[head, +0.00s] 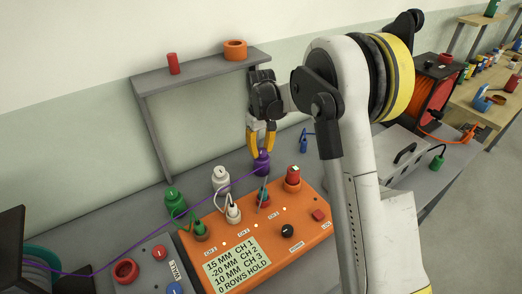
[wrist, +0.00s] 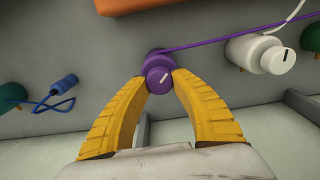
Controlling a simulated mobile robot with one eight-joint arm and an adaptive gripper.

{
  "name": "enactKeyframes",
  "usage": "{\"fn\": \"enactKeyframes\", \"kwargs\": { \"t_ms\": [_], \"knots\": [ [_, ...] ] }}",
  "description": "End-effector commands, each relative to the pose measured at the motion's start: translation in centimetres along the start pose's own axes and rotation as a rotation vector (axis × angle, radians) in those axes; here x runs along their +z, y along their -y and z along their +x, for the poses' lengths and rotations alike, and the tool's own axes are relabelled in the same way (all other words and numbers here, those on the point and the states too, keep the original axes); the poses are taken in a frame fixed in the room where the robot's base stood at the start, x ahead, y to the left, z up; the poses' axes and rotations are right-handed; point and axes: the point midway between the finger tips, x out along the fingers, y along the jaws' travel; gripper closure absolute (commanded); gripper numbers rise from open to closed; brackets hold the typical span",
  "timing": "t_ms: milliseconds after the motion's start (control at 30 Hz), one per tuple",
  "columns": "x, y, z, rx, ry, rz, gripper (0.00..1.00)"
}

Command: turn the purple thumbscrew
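The purple thumbscrew (head: 262,163) stands behind the orange control box, with a purple line running from it to the lower left. In the wrist view its round cap (wrist: 160,78) carries a short white mark that is slightly tilted. My gripper (head: 262,146) points down at it from above. Its two yellow fingers (wrist: 160,76) close in on both sides of the cap, and their tips appear to touch it. Part of the thumbscrew's body lies behind the cap in the wrist view.
A white thumbscrew (head: 220,178) and a green one (head: 174,200) stand to the left in the same row. The orange box (head: 255,240) with plugs and labels is in front. A grey shelf (head: 200,70) holds a red cylinder and an orange ring. A blue plug (wrist: 64,84) lies nearby.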

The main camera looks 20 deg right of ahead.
Motion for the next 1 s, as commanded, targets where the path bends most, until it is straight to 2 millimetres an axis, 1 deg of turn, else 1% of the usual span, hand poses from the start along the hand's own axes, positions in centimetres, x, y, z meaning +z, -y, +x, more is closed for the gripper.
{"fn": "enactKeyframes", "kwargs": {
  "t_ms": [233, 367, 567, 1000],
  "knots": [
    [0.04, 0.01, 0.05, 0.000, 0.001, 0.015, 1.00],
    [0.04, -0.01, 0.03, 0.000, 0.001, 0.056, 1.00],
    [0.07, -0.06, 0.00, 0.000, 0.001, 0.180, 1.00],
    [0.13, -0.17, 0.04, 0.000, 0.002, 0.513, 1.00]
  ]
}}
